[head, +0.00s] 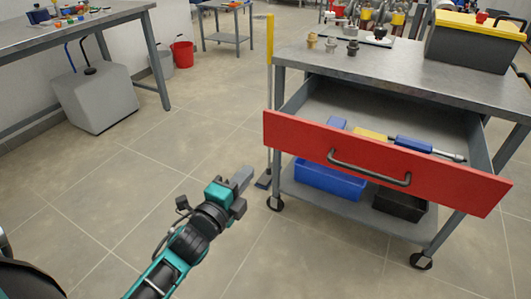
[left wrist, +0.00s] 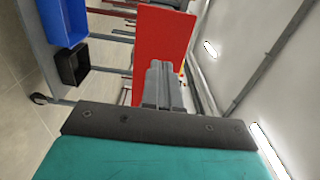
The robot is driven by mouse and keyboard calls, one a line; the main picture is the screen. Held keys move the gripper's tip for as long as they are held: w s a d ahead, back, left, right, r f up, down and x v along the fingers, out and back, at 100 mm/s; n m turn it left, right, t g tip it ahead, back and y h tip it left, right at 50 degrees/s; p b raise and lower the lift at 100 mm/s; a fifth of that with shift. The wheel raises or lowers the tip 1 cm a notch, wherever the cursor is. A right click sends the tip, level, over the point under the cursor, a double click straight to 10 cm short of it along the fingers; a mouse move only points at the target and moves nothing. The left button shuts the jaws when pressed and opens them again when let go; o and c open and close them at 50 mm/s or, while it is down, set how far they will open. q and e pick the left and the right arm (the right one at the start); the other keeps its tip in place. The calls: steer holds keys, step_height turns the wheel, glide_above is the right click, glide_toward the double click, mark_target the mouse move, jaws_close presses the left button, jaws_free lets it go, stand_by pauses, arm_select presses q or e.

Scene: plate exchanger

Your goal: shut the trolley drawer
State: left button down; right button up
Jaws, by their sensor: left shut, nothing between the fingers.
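The trolley drawer (head: 375,159) with its red front stands pulled out of the grey trolley (head: 425,80) at the right of the head view. A dark bar handle (head: 368,172) is on its front. Tools lie inside, one with a blue handle (head: 413,144). My left gripper (head: 243,177) is shut and empty, to the left of the drawer front and apart from it in the head view. In the left wrist view the shut fingers (left wrist: 161,82) overlap the red drawer front (left wrist: 165,45); I cannot tell the gap there. My right gripper is not in view.
The trolley's lower shelf holds a blue bin (head: 330,180) and a black bin (head: 400,204). A broom with a yellow handle (head: 270,40) stands at the trolley's left. A black and yellow toolbox (head: 475,42) is on top. The tiled floor around my left gripper is clear.

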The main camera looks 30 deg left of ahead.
mark_target(277, 136)
arm_select(q)
steer(key=w+b, duration=0.2)
steer(key=w, duration=1)
steer(key=shift+w+b, duration=0.35)
steer(key=shift+w, duration=0.6)
steer(key=shift+w, duration=0.1)
